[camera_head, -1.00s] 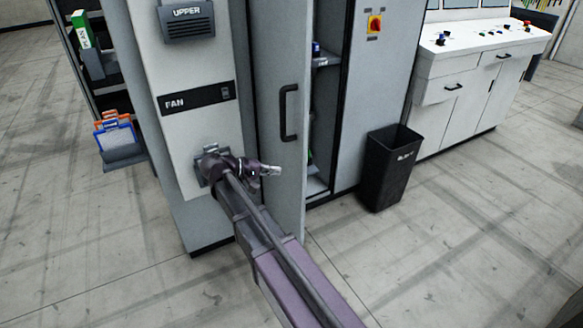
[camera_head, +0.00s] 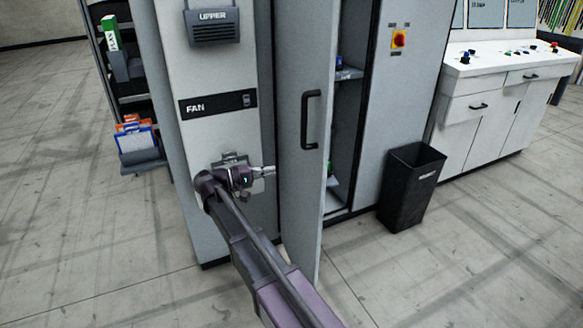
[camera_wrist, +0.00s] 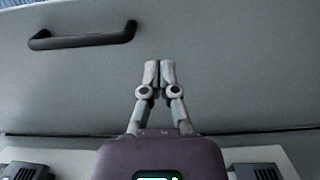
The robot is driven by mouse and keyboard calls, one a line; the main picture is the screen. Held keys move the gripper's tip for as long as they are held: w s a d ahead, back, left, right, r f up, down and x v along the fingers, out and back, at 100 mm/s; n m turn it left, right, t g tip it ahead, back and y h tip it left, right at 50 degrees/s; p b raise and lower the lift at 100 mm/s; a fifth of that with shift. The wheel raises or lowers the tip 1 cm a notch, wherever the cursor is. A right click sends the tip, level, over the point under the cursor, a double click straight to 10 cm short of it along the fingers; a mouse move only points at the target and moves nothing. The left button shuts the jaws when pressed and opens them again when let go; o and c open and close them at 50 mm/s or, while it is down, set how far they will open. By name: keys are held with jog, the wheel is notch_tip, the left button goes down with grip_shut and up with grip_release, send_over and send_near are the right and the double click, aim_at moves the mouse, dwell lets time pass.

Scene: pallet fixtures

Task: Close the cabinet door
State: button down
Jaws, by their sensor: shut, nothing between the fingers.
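The grey cabinet door (camera_head: 298,185) stands open in the head view, its outer face with a black handle (camera_head: 311,120) turned to the left. Shelves show in the open cabinet (camera_head: 347,110) behind it. My gripper (camera_head: 272,170) is shut and empty, pointing at the door's outer face, below the handle and nearer the hinge side. In the wrist view, the gripper's closed fingertips (camera_wrist: 159,66) lie in front of the door face (camera_wrist: 225,75), with the handle (camera_wrist: 83,38) to their upper left. I cannot tell whether the fingertips touch the door.
The panel marked FAN (camera_head: 215,125) stands close left of the door, behind my arm. A black bin (camera_head: 410,185) stands on the floor right of the cabinet. A white console (camera_head: 480,110) is further right. The floor at front right is clear.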

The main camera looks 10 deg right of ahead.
aim_at(318, 162)
jog(key=d, duration=0.4)
jog(key=w+d, duration=0.1)
jog(key=d, duration=0.4)
jog(key=w+d, duration=0.1)
jog(key=d, duration=0.3)
jog(key=shift+d, duration=0.35)
